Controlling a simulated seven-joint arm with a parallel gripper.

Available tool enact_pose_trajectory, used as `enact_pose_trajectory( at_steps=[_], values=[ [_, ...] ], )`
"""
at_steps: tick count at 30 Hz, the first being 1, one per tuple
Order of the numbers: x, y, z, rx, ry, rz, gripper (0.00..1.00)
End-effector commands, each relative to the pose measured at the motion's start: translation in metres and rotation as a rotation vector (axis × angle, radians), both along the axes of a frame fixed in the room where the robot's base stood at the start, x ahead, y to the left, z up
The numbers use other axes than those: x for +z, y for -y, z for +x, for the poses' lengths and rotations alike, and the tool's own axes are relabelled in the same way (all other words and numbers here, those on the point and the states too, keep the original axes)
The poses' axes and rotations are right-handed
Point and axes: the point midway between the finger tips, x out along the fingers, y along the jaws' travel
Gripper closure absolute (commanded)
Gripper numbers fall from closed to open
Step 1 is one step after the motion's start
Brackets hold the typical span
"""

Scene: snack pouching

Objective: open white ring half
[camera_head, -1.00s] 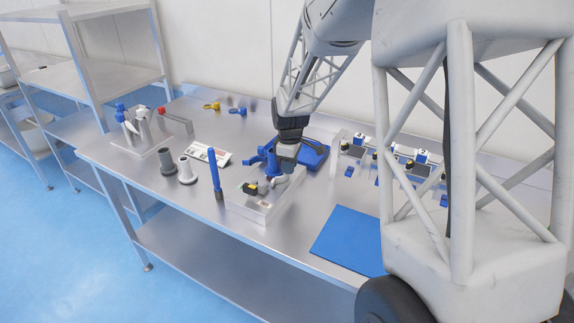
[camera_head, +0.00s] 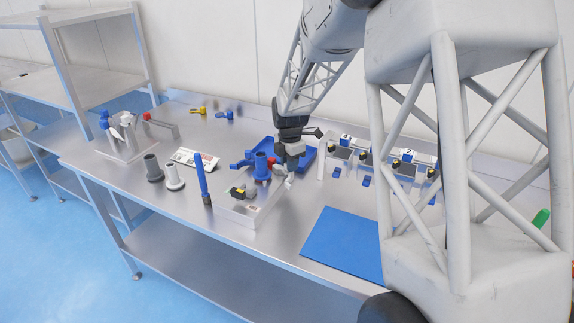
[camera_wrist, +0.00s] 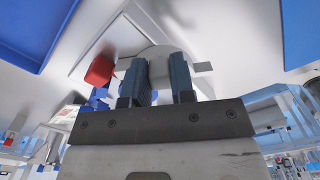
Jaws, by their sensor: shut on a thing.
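The fixture with a pale box base (camera_head: 243,213) stands near the table's front edge. My gripper (camera_head: 290,176) is at the fixture's right side, beside the cylinder. In the wrist view, my gripper (camera_wrist: 160,82) is shut on a pale piece, which I take to be the white ring half (camera_wrist: 159,70). Its curved white body extends past the fingers. A red piece (camera_wrist: 99,70) and a blue piece (camera_wrist: 97,99) lie left of the fingers. The fingers hide much of the grasped part.
A blue tray (camera_head: 304,158) lies behind my gripper. A row of small stations (camera_head: 375,165) is at the right. A blue mat (camera_head: 343,243) lies empty in front.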

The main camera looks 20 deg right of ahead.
Motion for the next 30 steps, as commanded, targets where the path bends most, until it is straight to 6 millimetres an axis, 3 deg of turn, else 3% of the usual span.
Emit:
enact_pose_trajectory(
  at_steps=[20,21,24,26,30],
  values=[
    [0.0007,0.0035,0.0035,0.087,0.001,0.0,1.0],
    [0.0007,0.0035,0.0035,0.087,0.001,0.0,0.72],
    [0.0006,0.0035,0.0034,0.087,0.001,0.0,0.57],
    [0.0005,0.0035,0.0034,0.087,0.001,0.0,0.51],
    [0.0003,0.0036,0.0033,0.086,0.0,0.0,0.51]
  ],
)
